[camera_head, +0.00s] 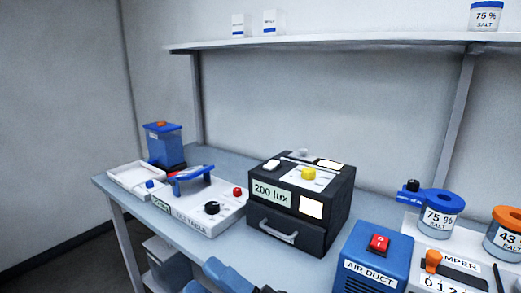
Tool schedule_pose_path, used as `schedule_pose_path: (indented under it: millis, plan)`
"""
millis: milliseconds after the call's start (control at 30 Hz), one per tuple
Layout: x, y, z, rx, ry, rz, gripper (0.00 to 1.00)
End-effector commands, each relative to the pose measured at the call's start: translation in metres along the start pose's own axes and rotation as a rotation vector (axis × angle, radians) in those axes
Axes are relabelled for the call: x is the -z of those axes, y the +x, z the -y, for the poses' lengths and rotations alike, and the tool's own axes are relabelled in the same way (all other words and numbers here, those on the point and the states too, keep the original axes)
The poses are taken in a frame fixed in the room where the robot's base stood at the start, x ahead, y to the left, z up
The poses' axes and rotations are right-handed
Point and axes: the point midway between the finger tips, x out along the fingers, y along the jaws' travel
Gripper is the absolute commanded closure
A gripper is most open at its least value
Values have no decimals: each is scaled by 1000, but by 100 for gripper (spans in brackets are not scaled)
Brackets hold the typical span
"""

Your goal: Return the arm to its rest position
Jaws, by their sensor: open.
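My gripper does not show in this view. A blue and dark part, apparently of my own arm, pokes in at the bottom edge, left of the blue air duct box, low in front of the bench. Its fingers cannot be seen, and the rest of the arm is outside the frame. The bench (258,162) runs from the left toward the lower right.
A black "200 lux" box (317,236) stands mid-bench. Left of it are a white device (188,216) with a blue lever, a tray (122,178) and a blue bin (166,147). A blue air duct box (377,254) and labelled salt jars (437,222) stand right. A shelf (340,41) hangs above.

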Motion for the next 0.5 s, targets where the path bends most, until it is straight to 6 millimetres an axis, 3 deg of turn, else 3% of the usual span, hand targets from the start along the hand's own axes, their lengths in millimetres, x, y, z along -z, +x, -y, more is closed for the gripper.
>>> schedule_pose_path:
  millis: [500]
  plan:
    - [64,-167,-25,-338,479,603,46]
